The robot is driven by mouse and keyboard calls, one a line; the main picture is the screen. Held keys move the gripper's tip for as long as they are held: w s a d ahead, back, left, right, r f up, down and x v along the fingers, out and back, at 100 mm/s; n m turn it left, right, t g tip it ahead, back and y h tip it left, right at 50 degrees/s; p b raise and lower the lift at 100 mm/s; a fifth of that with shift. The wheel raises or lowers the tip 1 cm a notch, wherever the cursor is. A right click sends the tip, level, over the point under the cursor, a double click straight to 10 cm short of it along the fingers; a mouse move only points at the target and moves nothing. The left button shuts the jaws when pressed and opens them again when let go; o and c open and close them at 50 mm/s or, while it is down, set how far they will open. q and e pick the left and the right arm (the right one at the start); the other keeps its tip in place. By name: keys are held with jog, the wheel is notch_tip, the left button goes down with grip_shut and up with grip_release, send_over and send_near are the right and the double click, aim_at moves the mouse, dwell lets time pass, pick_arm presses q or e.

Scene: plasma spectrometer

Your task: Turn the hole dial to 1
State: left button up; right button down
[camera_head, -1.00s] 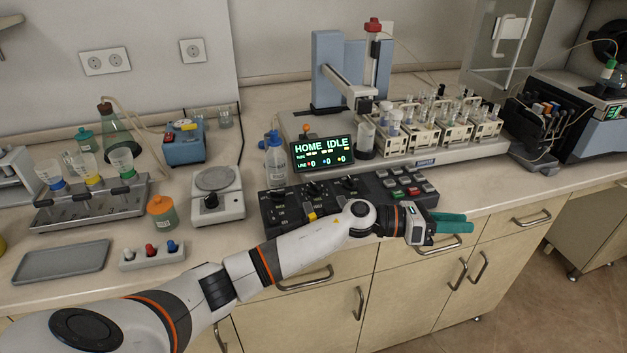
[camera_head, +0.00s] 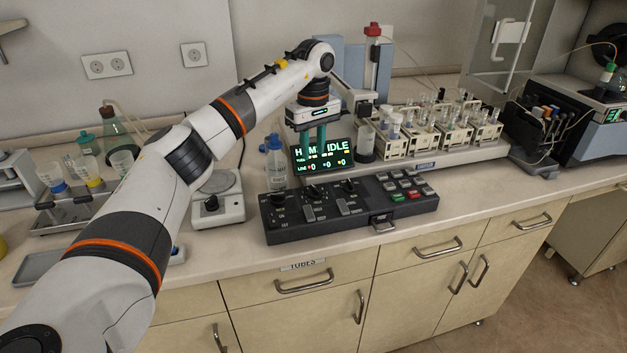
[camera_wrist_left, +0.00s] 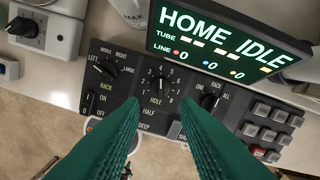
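The black control panel (camera_head: 350,213) lies at the counter's front edge. Its hole dial (camera_head: 313,191) is the middle of three black knobs; in the wrist view the hole dial (camera_wrist_left: 159,87) sits inside a ring of white numbers. Its pointer seems to face roughly up, towards the middle numbers, but the exact number is too small to tell. My left gripper (camera_head: 313,142) points down above the panel, its two green fingers apart and empty, overlapping the display. In the wrist view the left gripper's fingertips (camera_wrist_left: 160,108) flank the space just below the hole dial. My right gripper is out of view.
The lit display (camera_head: 323,158) reads HOME IDLE behind the panel. The rack knob (camera_wrist_left: 106,68) and another knob (camera_wrist_left: 209,101) flank the hole dial. A wash bottle (camera_head: 275,165) and a balance (camera_head: 217,205) stand to the left. Tube racks (camera_head: 440,130) stand behind right.

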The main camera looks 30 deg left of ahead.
aim_at(314, 186)
pick_arm(q)
notch_tip(314, 186, down, 10)
jog(key=shift+d+p, duration=0.1)
jog(key=shift+p, duration=0.55)
grip_shut()
